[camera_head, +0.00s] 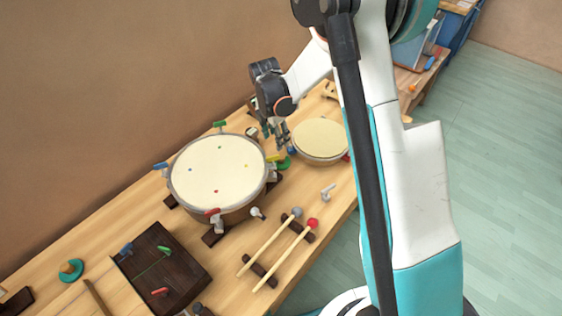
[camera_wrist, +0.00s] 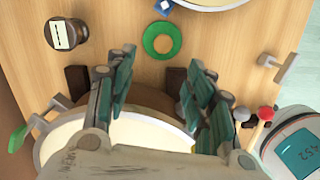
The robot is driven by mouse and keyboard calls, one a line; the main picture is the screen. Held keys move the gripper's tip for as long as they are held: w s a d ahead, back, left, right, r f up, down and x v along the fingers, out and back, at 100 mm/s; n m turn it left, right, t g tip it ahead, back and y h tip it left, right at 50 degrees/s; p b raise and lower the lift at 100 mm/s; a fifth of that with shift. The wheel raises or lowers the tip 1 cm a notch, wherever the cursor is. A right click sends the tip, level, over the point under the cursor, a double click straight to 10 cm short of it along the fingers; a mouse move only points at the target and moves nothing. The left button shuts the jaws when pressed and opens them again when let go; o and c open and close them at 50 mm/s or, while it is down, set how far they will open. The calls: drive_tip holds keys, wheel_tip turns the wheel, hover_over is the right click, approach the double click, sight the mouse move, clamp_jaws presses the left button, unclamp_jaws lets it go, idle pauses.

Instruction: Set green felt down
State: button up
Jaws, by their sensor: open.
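The green felt (camera_wrist: 149,40), a ring with a hole in its middle, lies flat on the wooden bench in the wrist view. It partly shows in the head view (camera_head: 284,164), between the large drum and the smaller drum. My gripper (camera_wrist: 160,66) is open with nothing between its fingers. In the head view, my gripper (camera_head: 275,133) hangs above the bench near the gap between the drums. In the wrist view the felt shows beyond the fingertips, apart from them.
The large drum (camera_head: 217,172) has coloured keys around its rim. The smaller drum (camera_head: 320,138) stands to its right. A blue piece (camera_wrist: 164,7) lies close to the felt. A dark knob (camera_wrist: 66,34) stands nearby. Two mallets (camera_head: 284,254) rest on supports at the front.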

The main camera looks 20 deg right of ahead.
drive_tip(key=b, duration=0.1)
hover_over(281, 156)
drive_tip(key=a, duration=0.1)
wheel_tip(281, 156, down, 6)
drive_tip(key=shift+a+r, duration=0.1)
drive_tip(key=shift+d+f+b, duration=0.2)
drive_tip(key=shift+f+b, duration=0.2)
drive_tip(key=shift+f, duration=0.45)
drive_tip(key=shift+d+f+b, duration=0.15)
drive_tip(key=shift+f+b, duration=0.2)
drive_tip(key=shift+f, duration=0.55)
drive_tip(key=shift+d+f+b, duration=0.2)
drive_tip(key=shift+f+b, duration=0.2)
drive_tip(key=shift+f, duration=0.45)
clamp_jaws()
